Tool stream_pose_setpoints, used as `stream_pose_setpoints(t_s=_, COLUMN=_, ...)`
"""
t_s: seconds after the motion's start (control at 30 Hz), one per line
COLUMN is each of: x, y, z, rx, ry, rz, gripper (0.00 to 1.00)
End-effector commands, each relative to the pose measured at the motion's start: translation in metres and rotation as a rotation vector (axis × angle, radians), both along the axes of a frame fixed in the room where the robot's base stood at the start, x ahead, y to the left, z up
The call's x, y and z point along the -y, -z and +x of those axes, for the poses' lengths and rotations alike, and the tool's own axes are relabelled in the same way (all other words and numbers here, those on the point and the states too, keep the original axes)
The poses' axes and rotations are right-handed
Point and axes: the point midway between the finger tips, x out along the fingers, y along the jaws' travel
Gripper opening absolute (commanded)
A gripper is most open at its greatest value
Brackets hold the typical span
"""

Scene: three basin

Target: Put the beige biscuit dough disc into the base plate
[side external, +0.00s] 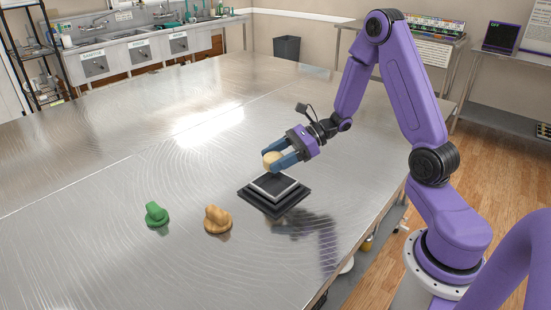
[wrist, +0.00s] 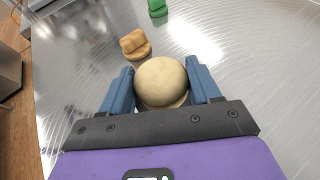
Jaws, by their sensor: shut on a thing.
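My gripper (side external: 281,157) is shut on the beige biscuit dough disc (side external: 271,159), a pale rounded piece. In the wrist view, the disc (wrist: 161,82) sits between the two blue fingers of my gripper (wrist: 162,84). In the side external view, the disc is over the far left part of the base plate (side external: 262,205), a dark stepped square block with a lighter grey top. I cannot tell whether the disc touches the plate. The plate is not clearly visible in the wrist view.
An orange-tan knobbed piece (side external: 217,219) stands on the metal table left of the base plate. A green knobbed piece (side external: 156,214) stands farther left. Both also show in the wrist view, tan (wrist: 135,44) and green (wrist: 157,8). The table's left and back areas are clear.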

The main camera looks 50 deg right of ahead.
Motion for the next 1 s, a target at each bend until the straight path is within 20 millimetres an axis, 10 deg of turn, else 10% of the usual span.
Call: stream_pose_setpoints(t_s=1.0, x=0.0, y=0.042, z=0.0, rx=0.001, ry=0.001, rz=0.001, gripper=0.31)
